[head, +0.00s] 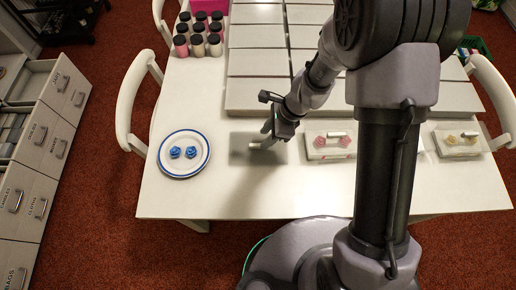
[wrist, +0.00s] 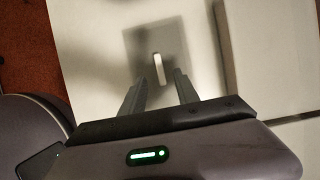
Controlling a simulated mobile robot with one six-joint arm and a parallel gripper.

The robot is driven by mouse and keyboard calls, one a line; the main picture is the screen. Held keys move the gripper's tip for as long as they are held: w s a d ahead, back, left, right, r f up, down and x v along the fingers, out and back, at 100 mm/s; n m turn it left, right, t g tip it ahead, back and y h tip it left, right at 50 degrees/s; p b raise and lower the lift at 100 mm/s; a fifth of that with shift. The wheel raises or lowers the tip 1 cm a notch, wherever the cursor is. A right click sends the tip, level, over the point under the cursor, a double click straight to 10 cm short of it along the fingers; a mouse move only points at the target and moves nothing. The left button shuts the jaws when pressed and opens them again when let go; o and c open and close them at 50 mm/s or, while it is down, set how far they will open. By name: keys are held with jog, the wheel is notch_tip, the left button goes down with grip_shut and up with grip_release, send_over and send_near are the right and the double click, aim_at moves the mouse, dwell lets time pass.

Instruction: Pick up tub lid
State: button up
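A flat greyish square, which looks like the tub lid, lies on the white table under my gripper (head: 268,136). In the wrist view the lid (wrist: 138,45) has a raised white bar handle (wrist: 156,66) in its middle. My gripper (wrist: 160,77) is open, with one finger on each side of the line of the handle. The fingers look empty, and I cannot tell how far above the handle they are. In the head view my gripper partly covers the lid.
A blue-rimmed plate (head: 168,165) with two blue rosettes stands to the left. Bar-handled tubs with pink (head: 313,153) and yellow (head: 443,150) contents stand to the right. Pale raised slabs (head: 255,95) lie behind, with dark-capped jars (head: 198,48) at back left. The front table strip is clear.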

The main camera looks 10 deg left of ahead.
aim_at(258, 145)
jog(key=b+x, duration=0.3)
jog(key=x, duration=0.2)
jog(key=shift+f, duration=0.15)
jog(key=shift+r, duration=0.2)
jog(key=shift+c, duration=0.5)
grip_shut()
jog(key=shift+r+p, duration=0.1)
jog(key=shift+p, duration=0.2)
